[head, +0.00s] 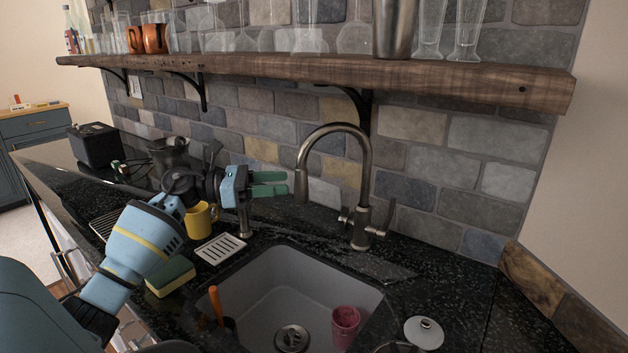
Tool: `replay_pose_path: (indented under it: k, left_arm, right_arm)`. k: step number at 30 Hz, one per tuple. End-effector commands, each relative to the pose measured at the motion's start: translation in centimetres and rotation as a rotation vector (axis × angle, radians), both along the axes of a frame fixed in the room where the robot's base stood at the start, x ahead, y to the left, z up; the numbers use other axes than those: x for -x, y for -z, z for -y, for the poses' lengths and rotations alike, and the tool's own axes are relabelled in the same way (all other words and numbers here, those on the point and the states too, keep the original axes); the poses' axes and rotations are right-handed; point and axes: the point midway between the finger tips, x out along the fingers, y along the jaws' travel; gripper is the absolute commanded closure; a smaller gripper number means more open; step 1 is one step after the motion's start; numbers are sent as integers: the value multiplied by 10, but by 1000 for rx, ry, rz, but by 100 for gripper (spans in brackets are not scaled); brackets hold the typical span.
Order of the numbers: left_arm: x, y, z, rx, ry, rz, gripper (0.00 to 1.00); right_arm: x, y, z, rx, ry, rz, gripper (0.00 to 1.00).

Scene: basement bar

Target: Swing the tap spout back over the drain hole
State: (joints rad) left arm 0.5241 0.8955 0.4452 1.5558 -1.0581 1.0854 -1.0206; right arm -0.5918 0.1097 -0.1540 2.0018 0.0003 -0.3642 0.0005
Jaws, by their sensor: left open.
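The tap (366,180) is a brushed metal gooseneck on the counter behind the sink. Its spout (301,186) arches to the left and ends above the sink's back left edge. The drain hole (291,338) is a round metal fitting in the floor of the grey sink (283,266), in front of the spout end. My left gripper (286,183) is open, with green fingers pointing right, close to the left side of the spout end. I cannot tell whether they touch. My right gripper is not in view.
A pink cup (345,322) and an orange-handled tool (216,303) are in the sink. A yellow mug (200,220), white soap dish (220,249) and sponge (170,276) stand left of it. A wooden shelf (450,83) with glasses hangs above the tap.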

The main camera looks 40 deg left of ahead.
Motion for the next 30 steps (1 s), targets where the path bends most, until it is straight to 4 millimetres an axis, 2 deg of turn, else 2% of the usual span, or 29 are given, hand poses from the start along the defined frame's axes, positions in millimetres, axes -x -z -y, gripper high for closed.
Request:
replay_pose_path:
  k: [5, 15, 28, 30]
  left_arm:
    - [-15, -4, 13, 2, 1, 6, 52]
    - [-51, -4, 42, 2, 0, 7, 52]
    - [-59, 0, 49, -2, 1, 1, 52]
    - [-58, 0, 49, -2, 1, 1, 59]
  right_arm:
    - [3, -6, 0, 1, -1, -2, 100]
    - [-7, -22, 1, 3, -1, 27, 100]
    - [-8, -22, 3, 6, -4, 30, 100]
    - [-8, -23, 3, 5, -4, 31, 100]
